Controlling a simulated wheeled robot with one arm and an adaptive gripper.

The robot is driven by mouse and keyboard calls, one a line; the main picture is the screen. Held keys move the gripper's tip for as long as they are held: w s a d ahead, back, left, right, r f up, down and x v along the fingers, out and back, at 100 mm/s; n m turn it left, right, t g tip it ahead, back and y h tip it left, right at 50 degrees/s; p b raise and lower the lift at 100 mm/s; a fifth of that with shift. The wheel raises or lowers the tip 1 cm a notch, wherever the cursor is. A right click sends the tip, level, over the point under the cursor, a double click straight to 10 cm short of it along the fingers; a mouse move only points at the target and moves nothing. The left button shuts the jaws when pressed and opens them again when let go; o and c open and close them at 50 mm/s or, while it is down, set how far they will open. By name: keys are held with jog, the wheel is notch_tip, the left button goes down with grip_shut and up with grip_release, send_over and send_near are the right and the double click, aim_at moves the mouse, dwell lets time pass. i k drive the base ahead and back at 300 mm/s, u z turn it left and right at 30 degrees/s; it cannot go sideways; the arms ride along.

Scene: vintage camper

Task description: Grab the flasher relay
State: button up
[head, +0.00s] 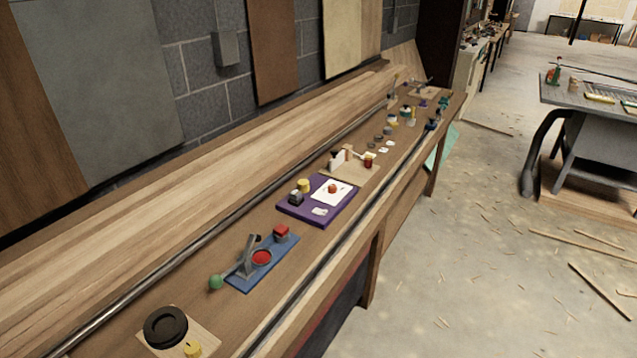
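I cannot tell for sure which item is the flasher relay; the items on the bench are small in this view. A small dark and silver block (296,197) stands on a purple mat (319,217), beside a yellow round piece (303,186). A red block (281,231) stands on a blue mat (253,280) nearer to me. My gripper is not in view.
The wooden workbench (205,317) runs along the wall, with a metal rail (180,257) behind the items. A black round piece (166,326) sits nearest. Concrete floor (470,250) with wood scraps lies right; a grey table (600,115) stands farther off.

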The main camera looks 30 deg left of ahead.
aim_at(296, 196)
jog(key=i, duration=0.95)
jog(key=u, duration=3)
jog(key=i, duration=0.5)
jog(key=z, duration=0.05)
